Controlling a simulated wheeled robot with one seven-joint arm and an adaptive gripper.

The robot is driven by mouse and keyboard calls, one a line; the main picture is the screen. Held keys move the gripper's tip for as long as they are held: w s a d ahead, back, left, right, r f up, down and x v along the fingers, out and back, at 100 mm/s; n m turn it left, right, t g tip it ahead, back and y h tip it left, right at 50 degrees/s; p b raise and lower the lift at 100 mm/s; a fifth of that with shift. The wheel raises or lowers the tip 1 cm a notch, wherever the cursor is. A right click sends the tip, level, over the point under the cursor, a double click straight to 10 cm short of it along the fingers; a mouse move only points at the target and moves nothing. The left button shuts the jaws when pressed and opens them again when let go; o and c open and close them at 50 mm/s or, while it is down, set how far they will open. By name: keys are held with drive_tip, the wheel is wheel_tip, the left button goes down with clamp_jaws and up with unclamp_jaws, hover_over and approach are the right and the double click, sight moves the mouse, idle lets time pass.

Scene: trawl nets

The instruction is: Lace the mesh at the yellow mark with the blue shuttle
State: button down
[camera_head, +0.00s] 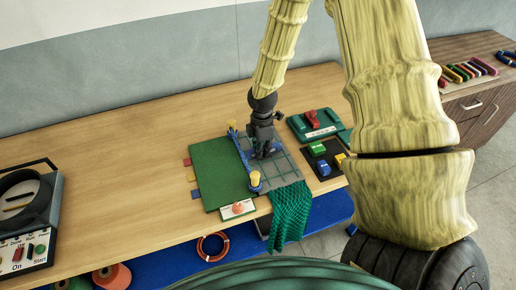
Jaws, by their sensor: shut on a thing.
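Green netting (290,213) hangs from the panel over the table's front edge. I cannot make out a yellow mark on the mesh; my gripper covers part of the panel.
A green block (317,148) and a yellow block (340,158) share the dark tray. Behind it is a green tray (298,127) with a red piece (312,118). A green board (220,172) lies left of the panel.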

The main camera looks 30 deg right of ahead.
drive_tip(key=shift+d, duration=0.35)
drive_tip(key=shift+r, duration=0.15)
drive_tip(key=shift+s+r+p, duration=0.1)
drive_tip(key=shift+r+p, duration=3.5)
drive_tip(key=shift+r, duration=0.45)
drive_tip(key=w+a, duration=0.4)
drive_tip(key=a, duration=1.3)
